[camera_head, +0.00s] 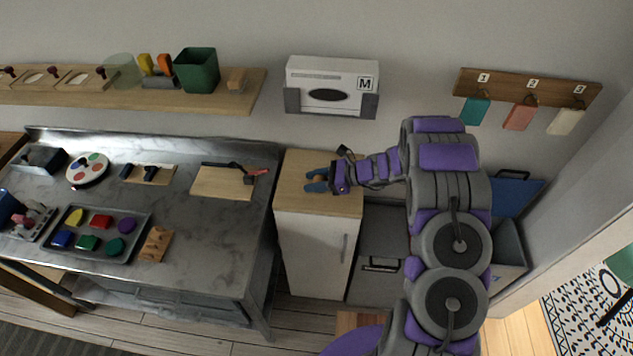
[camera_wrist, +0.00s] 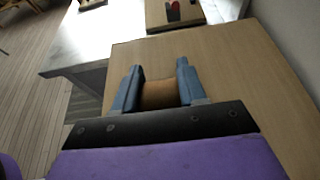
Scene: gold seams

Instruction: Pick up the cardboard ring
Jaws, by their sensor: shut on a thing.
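The cardboard ring (camera_wrist: 160,94) is a brown, curved piece seen between the two blue fingers in the wrist view. My gripper (camera_wrist: 160,85) is shut on it, with one finger on each side. In the head view my gripper (camera_head: 314,181) is low over the wooden top of the small white cabinet (camera_head: 290,205). A small bit of brown shows between the fingers there. Whether the ring touches the cabinet top or is held just above it, I cannot tell. Most of the ring is hidden by the fingers and the gripper body.
A metal table (camera_head: 205,235) stands left of the cabinet, with a cutting board (camera_head: 215,183) and a tray (camera_head: 75,254) of coloured shapes. A wall dispenser (camera_head: 332,80) marked M hangs above the cabinet. A shelf (camera_head: 130,98) is at the upper left. The cabinet top around my gripper is mostly clear.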

